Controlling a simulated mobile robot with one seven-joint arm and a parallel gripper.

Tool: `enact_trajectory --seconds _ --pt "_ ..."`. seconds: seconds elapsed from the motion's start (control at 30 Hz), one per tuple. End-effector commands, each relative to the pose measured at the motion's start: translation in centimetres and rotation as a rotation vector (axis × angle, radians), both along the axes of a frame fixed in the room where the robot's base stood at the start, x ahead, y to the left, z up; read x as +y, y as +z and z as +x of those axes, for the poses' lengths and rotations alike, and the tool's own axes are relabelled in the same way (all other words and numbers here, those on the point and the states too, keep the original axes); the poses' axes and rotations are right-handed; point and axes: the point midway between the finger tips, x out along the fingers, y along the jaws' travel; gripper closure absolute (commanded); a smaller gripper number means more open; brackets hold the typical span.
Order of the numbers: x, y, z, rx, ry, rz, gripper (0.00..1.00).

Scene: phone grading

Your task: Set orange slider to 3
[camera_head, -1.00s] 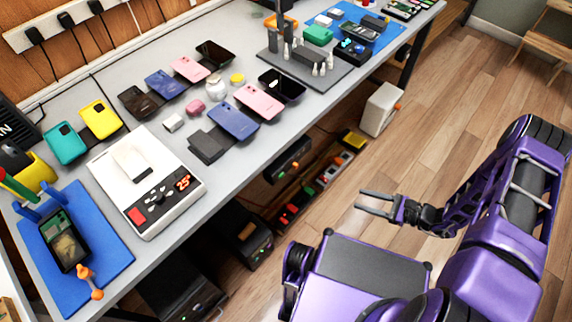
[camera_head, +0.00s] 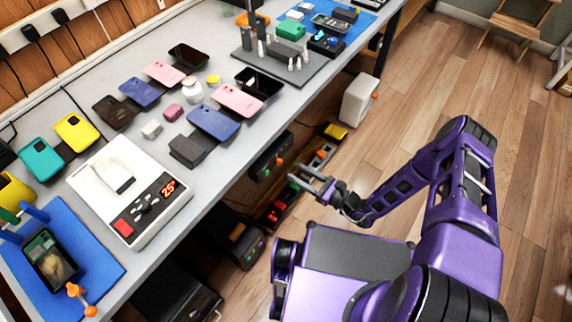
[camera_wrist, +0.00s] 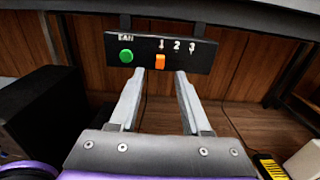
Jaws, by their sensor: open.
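In the wrist view, a black panel (camera_wrist: 202,59) hangs under the table edge. It has a green round button (camera_wrist: 126,56) under a FAN label and an orange slider (camera_wrist: 160,61) below the white numeral 1. The numerals 2 and 3 are to its right. My gripper (camera_wrist: 160,73) is open, with one finger on each side of the slider's line of sight, and looks apart from it. In the head view my gripper (camera_head: 300,175) is beside the table's front, near a dark box (camera_head: 266,158) with small orange and green parts.
The grey table (camera_head: 215,160) holds a white scale (camera_head: 120,185) reading 25, several phones and a blue mat (camera_head: 90,265). Below are dark boxes, a strip of coloured items and a white box (camera_head: 359,98). The wooden floor to the right is open.

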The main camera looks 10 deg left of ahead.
Motion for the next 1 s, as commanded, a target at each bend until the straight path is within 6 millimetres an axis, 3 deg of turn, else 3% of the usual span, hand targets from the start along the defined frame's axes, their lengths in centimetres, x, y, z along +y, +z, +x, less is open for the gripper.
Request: enact_trajectory --seconds 0.1,0.3,0.67,0.7,0.93,1.0 --pt "2.2 0.0 0.8 -0.001 0.002 0.001 0.53" --pt "4.4 0.0 1.8 0.0 0.002 0.0 0.53" --pt "4.9 0.0 2.1 0.0 0.0 0.0 0.53" --pt "4.9 0.0 2.1 0.0 0.0 -0.001 0.54" --pt "4.9 0.0 2.0 0.0 0.0 -0.001 0.96" --pt "4.9 0.0 2.0 0.0 0.0 -0.001 1.0"
